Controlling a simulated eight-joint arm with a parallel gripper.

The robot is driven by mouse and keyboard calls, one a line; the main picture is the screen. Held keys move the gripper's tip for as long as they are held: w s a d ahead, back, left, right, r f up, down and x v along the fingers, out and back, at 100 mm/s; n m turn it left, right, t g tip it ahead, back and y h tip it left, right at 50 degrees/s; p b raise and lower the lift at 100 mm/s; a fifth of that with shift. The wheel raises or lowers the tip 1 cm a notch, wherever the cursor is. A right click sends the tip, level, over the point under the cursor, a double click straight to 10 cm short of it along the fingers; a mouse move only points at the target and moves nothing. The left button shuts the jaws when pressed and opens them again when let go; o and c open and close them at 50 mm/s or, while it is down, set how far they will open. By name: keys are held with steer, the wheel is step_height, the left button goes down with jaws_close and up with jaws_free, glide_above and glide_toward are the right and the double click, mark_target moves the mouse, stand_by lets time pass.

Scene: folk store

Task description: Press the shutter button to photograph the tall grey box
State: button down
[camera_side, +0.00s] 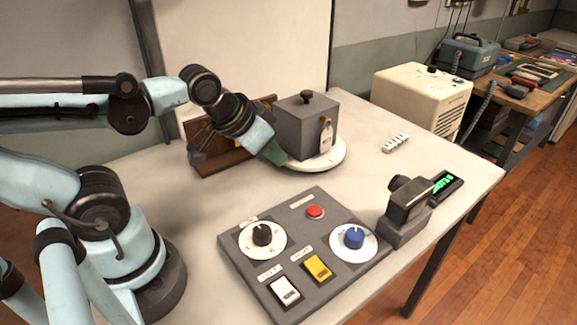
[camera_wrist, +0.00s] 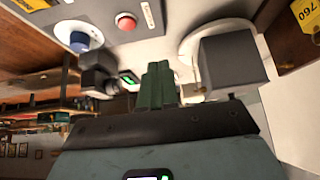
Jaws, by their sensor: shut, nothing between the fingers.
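The tall grey box (camera_side: 297,118) has a dark knob on top and a tag on its front. It stands on a round white turntable (camera_side: 335,160), and both also show in the wrist view, the box (camera_wrist: 230,62) right of my fingers. A round red button (camera_side: 315,212) sits on the grey control panel (camera_side: 290,232); its label is too small to read. The button shows at the top of the wrist view (camera_wrist: 126,22). My gripper (camera_side: 274,153) has green fingers, shut and empty, close to the box's left side and away from the button. The fingers show mid-frame (camera_wrist: 158,84).
The panel also carries a black knob (camera_side: 262,234), a blue knob (camera_side: 354,236), a yellow switch (camera_side: 318,267) and a white switch (camera_side: 285,290). A dark camera (camera_side: 407,207) with a green-lit display (camera_side: 443,185) stands at right. A brown wooden piece (camera_side: 215,150) is behind my gripper.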

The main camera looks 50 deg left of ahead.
steer(key=shift+w, duration=0.1)
steer(key=m+t+y, duration=0.1)
steer(key=m+t, duration=0.1)
steer(key=m, duration=0.6)
glide_above(312, 212)
steer(key=shift+f, duration=0.3)
steer(key=shift+f, duration=0.1)
steer(key=shift+f, duration=4.3)
